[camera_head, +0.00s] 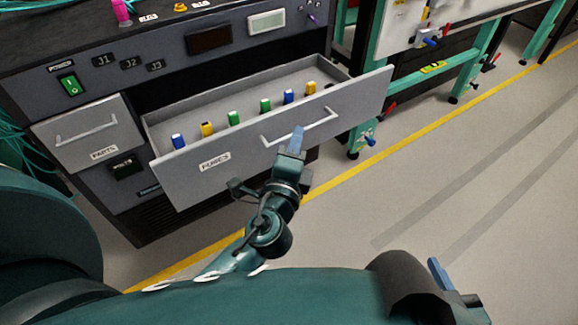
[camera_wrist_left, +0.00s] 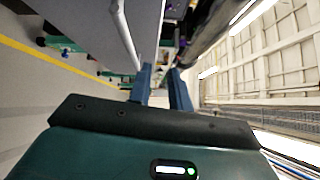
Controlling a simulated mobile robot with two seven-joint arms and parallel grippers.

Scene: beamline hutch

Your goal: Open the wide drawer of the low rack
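The wide drawer (camera_head: 240,165), a grey front labelled FUSES, is pulled well out of the low rack (camera_head: 95,95). Several coloured fuses stand inside in a row. Its pale bar handle (camera_head: 322,122) faces me. My left gripper (camera_head: 297,140) is at the handle's lower front in the head view. In the left wrist view my left gripper (camera_wrist_left: 162,88) shows two blue fingers apart with a gap between them. The handle (camera_wrist_left: 124,35) runs down past the left finger there; I see nothing clearly clamped. My right gripper (camera_head: 440,275) shows one blue finger at lower right; its opening is hidden.
A smaller closed drawer (camera_head: 90,135) labelled PARTS is left of the wide one. A green-framed bench (camera_head: 475,65) stands behind at right. A yellow floor line (camera_head: 400,150) runs past the rack. The floor at right is clear.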

